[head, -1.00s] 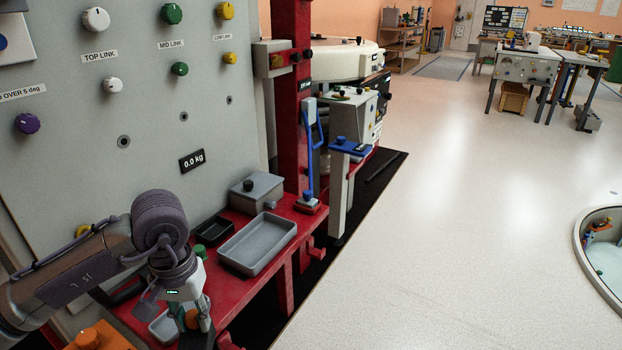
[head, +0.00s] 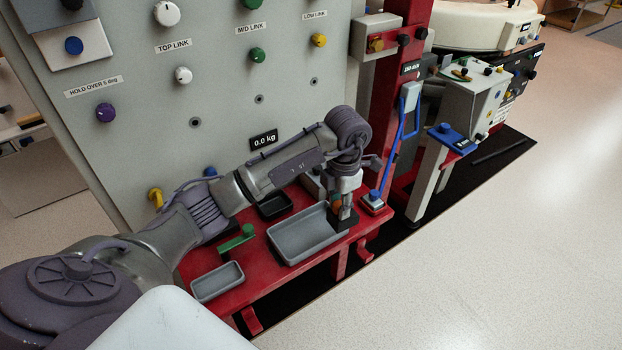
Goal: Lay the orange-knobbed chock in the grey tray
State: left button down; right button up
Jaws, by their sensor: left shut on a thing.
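My left gripper (head: 342,205) reaches in from the left in the head view. It is shut on the orange-knobbed chock (head: 348,222), whose dark block shows below the fingers, with a bit of orange between them. The grey tray (head: 299,239) lies on the red shelf, empty where I see it. The chock is at the tray's right end, over or close to its rim; I cannot tell whether it touches. My right gripper is not in view.
A smaller grey tray (head: 217,282) and a green-handled part (head: 237,243) are left of the tray. A black tray (head: 274,206) lies behind it. A blue-knobbed red block (head: 373,202) and a red post (head: 402,70) stand to the right.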

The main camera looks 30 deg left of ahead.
pick_arm(q)
jog(key=a+n+p, duration=0.4)
jog(key=n+p, duration=0.1)
jog(key=n, duration=0.6)
jog(key=n+b, duration=0.1)
jog(key=n, duration=0.7)
send_over(311, 237)
notch_tip(311, 237, down, 5)
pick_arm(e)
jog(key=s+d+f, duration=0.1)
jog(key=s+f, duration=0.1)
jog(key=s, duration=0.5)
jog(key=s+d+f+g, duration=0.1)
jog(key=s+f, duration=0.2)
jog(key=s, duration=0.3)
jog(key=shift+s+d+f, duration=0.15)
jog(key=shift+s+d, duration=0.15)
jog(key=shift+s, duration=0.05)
pick_arm(q)
jog(key=shift+f+b, duration=1.1)
jog(key=shift+f, duration=0.6)
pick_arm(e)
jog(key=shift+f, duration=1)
pick_arm(q)
jog(key=shift+f, duration=0.3)
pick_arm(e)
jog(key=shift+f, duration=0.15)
